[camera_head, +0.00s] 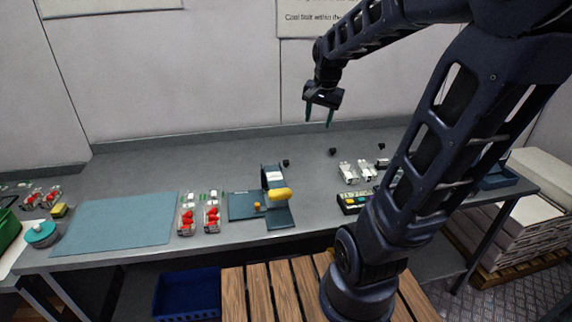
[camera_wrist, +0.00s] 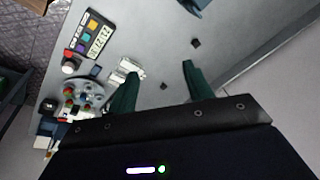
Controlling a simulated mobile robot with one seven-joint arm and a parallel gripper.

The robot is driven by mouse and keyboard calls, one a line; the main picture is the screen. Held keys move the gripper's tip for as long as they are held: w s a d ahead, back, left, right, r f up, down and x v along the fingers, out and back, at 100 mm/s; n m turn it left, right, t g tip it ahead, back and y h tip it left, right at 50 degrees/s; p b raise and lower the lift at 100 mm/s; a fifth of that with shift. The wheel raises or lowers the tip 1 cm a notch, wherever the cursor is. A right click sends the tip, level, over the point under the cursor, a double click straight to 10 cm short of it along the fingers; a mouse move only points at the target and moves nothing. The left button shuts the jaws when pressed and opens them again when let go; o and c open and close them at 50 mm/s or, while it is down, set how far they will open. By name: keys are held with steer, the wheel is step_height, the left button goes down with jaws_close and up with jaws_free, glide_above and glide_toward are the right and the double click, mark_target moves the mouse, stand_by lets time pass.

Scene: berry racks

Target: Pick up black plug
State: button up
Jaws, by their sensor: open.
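Three small black plugs stand apart on the grey bench: one at the left (camera_head: 286,163), one in the middle (camera_head: 333,152) and one at the right (camera_head: 382,147). My gripper (camera_head: 319,117) hangs above the back of the bench, fingers down, open and empty, with a clear gap to the surface. In the wrist view, one black plug (camera_wrist: 164,86) shows between the green fingers (camera_wrist: 160,69), and another (camera_wrist: 196,43) lies beyond the fingertips. I cannot tell for sure which plug is which across the views.
White cartons (camera_head: 350,173) and a coloured-button panel (camera_head: 353,204) stand right of centre. A blue-grey stand with a yellow part (camera_head: 279,194), clear boxes of red berries (camera_head: 211,218) and a blue mat (camera_head: 118,224) lie leftward. The back of the bench is mostly clear.

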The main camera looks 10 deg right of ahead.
steer(key=w+a+f+m+g, duration=0.2)
steer(key=w+f+m, duration=0.5)
steer(key=w, duration=0.7)
steer(key=m+g, duration=0.1)
steer(key=m, duration=0.4)
glide_above(286, 160)
steer(key=f, duration=1.8)
steer(key=shift+s+d, duration=0.1)
steer(key=shift+d, duration=0.2)
steer(key=shift+a+f, duration=0.2)
steer(key=shift+f, duration=1.1)
steer(key=shift+a+f, duration=0.15)
steer(key=shift+f, duration=1.15)
steer(key=shift+c, duration=0.2)
steer(key=c, duration=1)
